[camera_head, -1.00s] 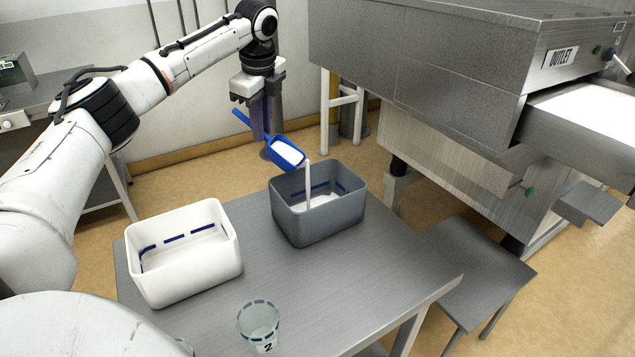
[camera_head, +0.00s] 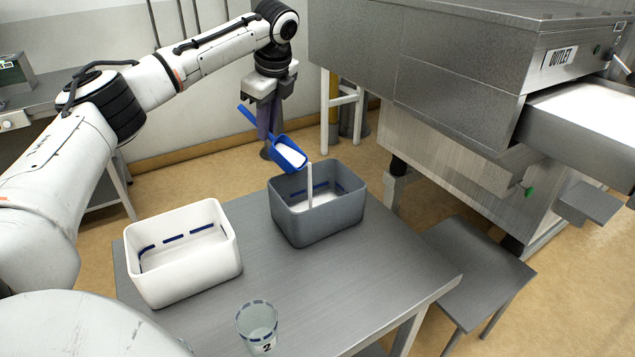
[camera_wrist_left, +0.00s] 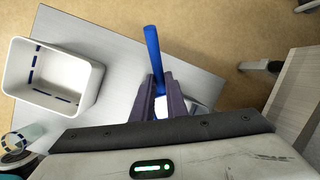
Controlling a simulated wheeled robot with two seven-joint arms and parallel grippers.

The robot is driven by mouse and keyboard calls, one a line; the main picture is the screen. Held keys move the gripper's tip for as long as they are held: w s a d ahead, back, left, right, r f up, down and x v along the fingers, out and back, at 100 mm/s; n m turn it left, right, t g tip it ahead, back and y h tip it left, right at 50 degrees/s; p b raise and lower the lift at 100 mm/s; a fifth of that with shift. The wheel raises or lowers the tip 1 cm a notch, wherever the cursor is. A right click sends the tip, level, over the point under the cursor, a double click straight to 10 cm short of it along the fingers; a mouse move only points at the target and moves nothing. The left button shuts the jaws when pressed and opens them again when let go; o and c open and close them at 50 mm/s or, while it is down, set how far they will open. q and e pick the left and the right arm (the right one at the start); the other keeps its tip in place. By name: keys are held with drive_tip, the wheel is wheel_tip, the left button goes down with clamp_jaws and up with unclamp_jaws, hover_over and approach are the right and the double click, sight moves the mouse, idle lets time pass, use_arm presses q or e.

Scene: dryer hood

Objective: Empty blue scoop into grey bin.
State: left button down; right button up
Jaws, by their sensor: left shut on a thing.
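The blue scoop (camera_head: 286,150) hangs above the grey bin (camera_head: 318,230), tilted with its mouth down towards the right. Some white material lies in the scoop. A narrow white column (camera_head: 309,185) runs from by the scoop's lip down into the bin, where more white material (camera_head: 318,200) lies. My left gripper (camera_head: 264,122) is shut on the scoop. In the left wrist view the fingers (camera_wrist_left: 160,98) close around it and its blue handle (camera_wrist_left: 153,52) sticks out beyond them. The gripper hides most of the bin there. My right gripper is not in view.
A white bin (camera_head: 185,285) stands left of the grey bin on the metal table (camera_head: 330,290). A clear cup marked 2 (camera_head: 257,325) stands near the front. The dryer (camera_head: 460,70) with its outlet is at the right. A low metal stand (camera_head: 480,270) is beside the table.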

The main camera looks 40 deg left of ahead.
sight(278, 140)
use_arm(q)
drive_tip(key=shift+w+d+r+g+y, duration=0.15)
drive_tip(key=shift+w+d+r+y, duration=0.05)
drive_tip(key=shift+d+r+y, duration=0.4)
drive_tip(key=shift+w+d+r+g+y, duration=0.15)
drive_tip(key=shift+d+r+y, duration=0.2)
drive_tip(key=shift+d+y, duration=0.3)
idle(0.9)
